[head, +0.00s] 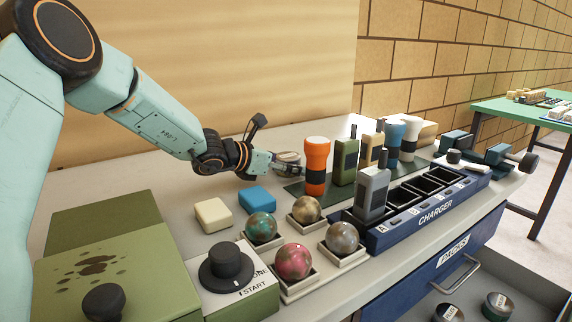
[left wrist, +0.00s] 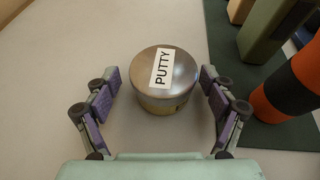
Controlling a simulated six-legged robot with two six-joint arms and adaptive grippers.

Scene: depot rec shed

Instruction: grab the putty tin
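The putty tin (left wrist: 182,60) is a round metal tin with a white PUTTY label on its lid. It stands upright on the pale worktop in the left wrist view. In the head view the tin (head: 288,157) is partly hidden by my left gripper (head: 275,150), left of the orange torch. My left gripper (left wrist: 160,78) is open, with its two purple-padded fingers spread either side of the tin. A gap shows between the tin and each finger. My right gripper is not in view.
An orange and black torch (head: 316,165) stands close right of the tin on a dark green mat (head: 293,188), with radios behind it. A blue charger rack (head: 408,233), boxed balls (head: 293,260) and yellow and blue blocks (head: 213,215) are nearer. Clear worktop lies left of the tin.

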